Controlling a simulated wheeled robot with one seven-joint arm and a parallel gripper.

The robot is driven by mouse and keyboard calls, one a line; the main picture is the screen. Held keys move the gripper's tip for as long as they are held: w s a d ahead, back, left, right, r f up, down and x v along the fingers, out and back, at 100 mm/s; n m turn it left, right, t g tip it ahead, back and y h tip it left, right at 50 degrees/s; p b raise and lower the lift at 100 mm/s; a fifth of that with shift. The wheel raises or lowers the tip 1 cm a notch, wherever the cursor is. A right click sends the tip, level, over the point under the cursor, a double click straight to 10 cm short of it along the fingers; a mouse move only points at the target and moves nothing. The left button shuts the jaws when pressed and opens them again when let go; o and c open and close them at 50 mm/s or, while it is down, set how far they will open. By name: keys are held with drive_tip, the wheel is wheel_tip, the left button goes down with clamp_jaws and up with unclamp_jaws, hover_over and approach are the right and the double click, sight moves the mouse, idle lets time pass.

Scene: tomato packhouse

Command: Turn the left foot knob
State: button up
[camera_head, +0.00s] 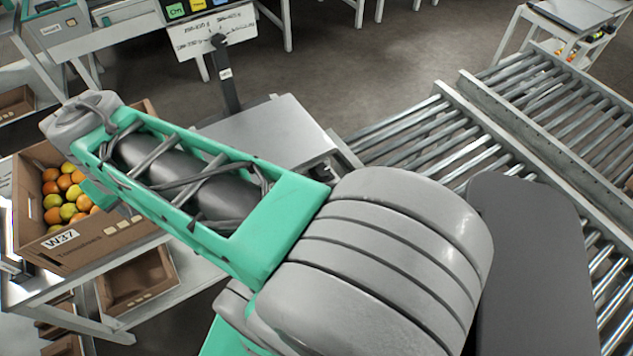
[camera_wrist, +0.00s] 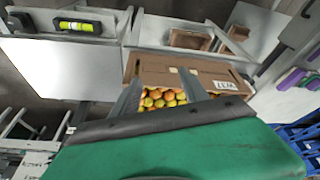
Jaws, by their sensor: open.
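I cannot make out the left foot knob in either view. A bench scale with a flat grey platform (camera_head: 268,132) and a dark post (camera_head: 227,80) stands behind my arm in the head view; my arm covers part of it. In the wrist view a pale flat plate (camera_wrist: 65,68) lies at the upper left, with a yellow-green spirit level (camera_wrist: 80,26) beyond it. My gripper (camera_wrist: 163,88) shows as two grey fingers standing apart with nothing held between them. It points toward a carton, and the gap to it is unclear. In the head view the fingers cannot be made out.
A cardboard carton of tomatoes marked W37 (camera_head: 75,248) stands on a bench at left; it also shows in the wrist view (camera_wrist: 215,84). A roller conveyor (camera_head: 430,130) runs along the right. Blue crates (camera_wrist: 299,138) stand at the wrist view's right edge. Open floor lies behind the scale.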

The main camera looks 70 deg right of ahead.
drive_tip(key=s+d+f+m+h+b, duration=0.25)
drive_tip(key=d+f+m+b, duration=0.25)
drive_tip(key=d+f+b, duration=0.55)
drive_tip(key=m+g+b, duration=0.4)
drive_tip(key=m+b, duration=0.7)
drive_tip(key=b, duration=0.5)
approach(322, 173)
wheel_tip(322, 173, down, 2)
drive_tip(key=shift+h, duration=0.25)
drive_tip(key=b+x, duration=0.2)
drive_tip(key=x, duration=0.5)
drive_tip(key=shift+s+d+b, duration=0.1)
drive_tip(key=shift+d+b, duration=0.1)
drive_tip(key=shift+b, duration=0.1)
drive_tip(key=shift+c, duration=0.4)
drive_tip(key=c, duration=1)
drive_tip(key=shift+r+n, duration=0.1)
drive_tip(key=shift+n, duration=0.3)
